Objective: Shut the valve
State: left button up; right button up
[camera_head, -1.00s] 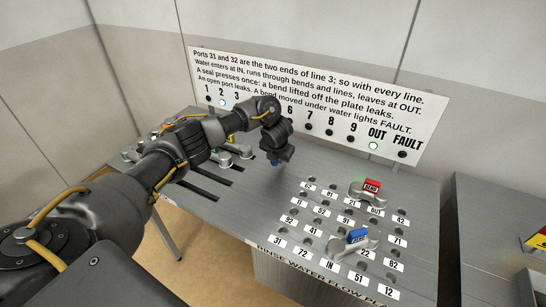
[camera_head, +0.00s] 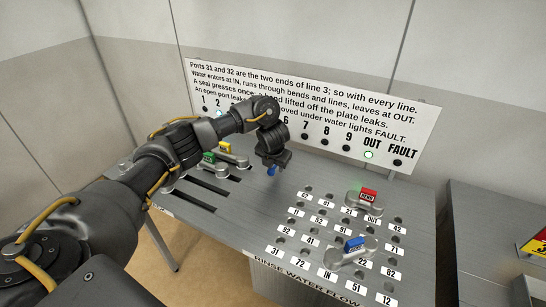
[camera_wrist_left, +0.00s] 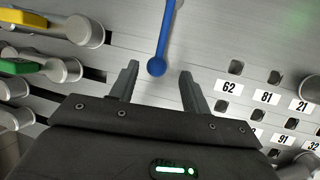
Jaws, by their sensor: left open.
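A blue lever with a round end (camera_wrist_left: 168,30) shows in the left wrist view, likely the valve handle. Its round end lies between the two fingers of my left gripper (camera_wrist_left: 158,70), apart from both. In the head view the left gripper (camera_head: 271,163) points down over the plate's back part, with a small blue piece (camera_head: 271,172) showing below its tip. The gripper is open. The rest of the valve is hidden behind the gripper in the head view. My right gripper is not in view.
A red bend (camera_head: 369,196) and a blue bend (camera_head: 355,244) sit on the grey plate (camera_head: 235,220) among labelled ports. Green (camera_head: 208,157) and yellow (camera_head: 225,147) bends lie at left near dark slots. On the sign (camera_head: 310,115), lamps 2 and OUT glow.

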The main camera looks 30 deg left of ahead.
pick_arm(q)
jog(key=p+v, duration=0.2)
jog(key=v, duration=0.4)
jog(key=shift+p, duration=0.3)
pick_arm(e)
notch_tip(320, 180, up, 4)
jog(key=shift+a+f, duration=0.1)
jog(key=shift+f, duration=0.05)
pick_arm(q)
jog(key=shift+s, duration=0.15)
